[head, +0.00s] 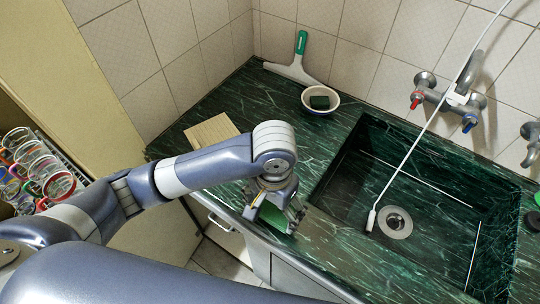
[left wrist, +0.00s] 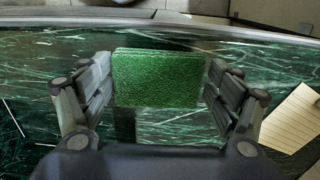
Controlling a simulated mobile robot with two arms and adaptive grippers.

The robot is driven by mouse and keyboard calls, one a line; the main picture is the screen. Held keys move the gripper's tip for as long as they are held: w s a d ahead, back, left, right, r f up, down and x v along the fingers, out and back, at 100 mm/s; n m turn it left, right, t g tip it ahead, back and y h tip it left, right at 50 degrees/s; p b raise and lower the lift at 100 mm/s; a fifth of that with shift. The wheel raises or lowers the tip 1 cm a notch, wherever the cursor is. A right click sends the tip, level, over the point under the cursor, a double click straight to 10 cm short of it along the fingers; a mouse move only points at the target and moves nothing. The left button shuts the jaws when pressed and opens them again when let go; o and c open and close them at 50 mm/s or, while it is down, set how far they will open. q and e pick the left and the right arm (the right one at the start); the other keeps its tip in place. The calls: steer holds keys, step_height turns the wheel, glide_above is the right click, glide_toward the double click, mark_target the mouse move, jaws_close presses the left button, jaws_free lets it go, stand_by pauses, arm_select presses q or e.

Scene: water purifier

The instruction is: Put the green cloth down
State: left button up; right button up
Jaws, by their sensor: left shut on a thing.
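My left gripper (head: 273,214) is shut on the green cloth (left wrist: 158,78), a folded, rough-textured square with its edges between the two fingers. In the head view only a small bright green part of the cloth (head: 270,217) shows between the fingers; the gripper hides the rest. The cloth is over the dark green marble counter (head: 320,250), near its front edge and left of the sink (head: 400,190). I cannot tell whether its underside touches the counter. My right gripper is not in view.
A beige ribbed board (head: 210,131) lies on the counter to the left. A white hose (head: 425,125) hangs into the sink. Bare counter surrounds the gripper.

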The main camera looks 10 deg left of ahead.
arm_select(q)
steer(key=w+a, duration=0.1)
steer(key=w, duration=0.3)
steer(key=w+a+p, duration=0.1)
steer(key=w+a, duration=0.1)
steer(key=w, duration=0.2)
steer(key=w+a+f, duration=0.1)
steer(key=w, duration=0.4)
steer(key=shift+a+p, duration=0.3)
steer(key=shift+p, duration=0.05)
steer(key=shift+w+a, duration=0.25)
steer(key=shift+w, duration=0.3)
steer(key=shift+f+p, duration=0.45)
steer(key=shift+f, duration=1.4)
steer(key=shift+s, duration=0.1)
steer(key=o, duration=1.1)
steer(key=shift+f, duration=0.1)
steer(key=shift+c, duration=0.2)
step_height(320, 180, up, 12)
steer(key=b, duration=0.1)
steer(key=shift+d, duration=0.1)
